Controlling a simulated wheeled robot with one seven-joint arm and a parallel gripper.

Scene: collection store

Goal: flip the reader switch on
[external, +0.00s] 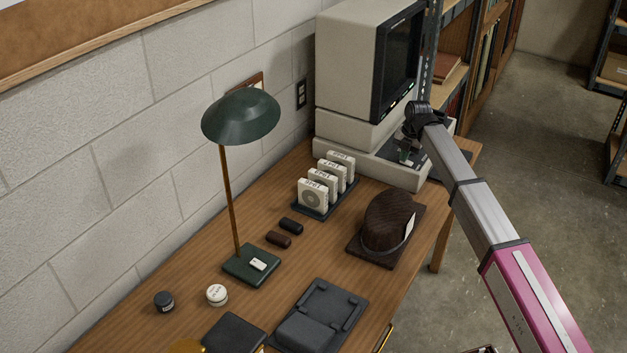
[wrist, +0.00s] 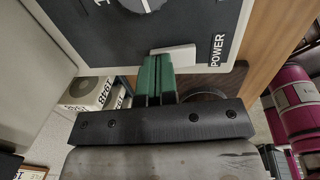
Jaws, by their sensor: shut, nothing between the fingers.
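The reader (external: 345,60) is a large beige machine with a dark screen at the back of the desk. Its dark control panel (wrist: 95,35) fills the top of the wrist view. The reader switch (wrist: 175,54) is a white lever beside the word POWER. My gripper (wrist: 157,60) has its green fingers shut together with nothing between them. The fingertips are right at the switch and overlap its lower edge; I cannot tell whether they touch it. In the external view my gripper (external: 408,157) is at the reader's front base, and the switch is hidden there.
A round dial (wrist: 143,5) is on the panel near the switch. A rack of white boxes (external: 313,195) and a dark brown rounded object (external: 387,220) stand before the reader. A green lamp (external: 240,117) stands left. The floor (external: 530,130) right of the desk is open.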

